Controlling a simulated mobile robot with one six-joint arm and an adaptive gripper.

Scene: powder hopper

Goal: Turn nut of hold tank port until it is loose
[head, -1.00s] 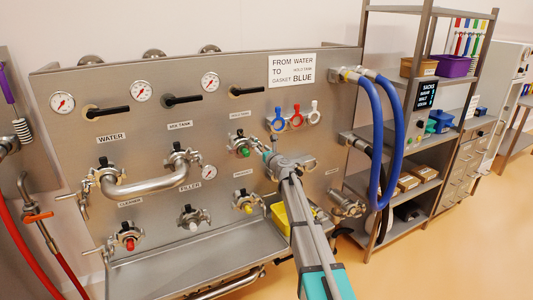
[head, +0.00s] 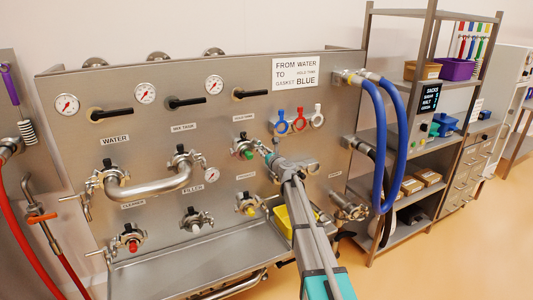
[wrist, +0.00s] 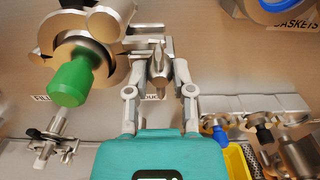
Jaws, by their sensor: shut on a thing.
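The hold tank port (head: 243,149) is a steel clamped fitting with a green plug, below its label on the steel panel. In the wrist view the green plug (wrist: 72,82) sticks out at upper left, with the steel clamp (wrist: 118,62) around its base. The clamp's nut (wrist: 159,65) is a small steel piece on the clamp's right side, between my fingertips. My gripper (wrist: 158,72) is shut on this nut. In the head view my gripper (head: 264,150) reaches the right side of the port, and the nut is too small to make out there.
A curved steel pipe (head: 150,186) joins two ports at left. Colored gaskets (head: 299,122) hang just right of the port, and blue hoses (head: 398,150) loop further right. A yellow bin (head: 282,222) sits below my arm. A steel tray (head: 190,262) juts out below.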

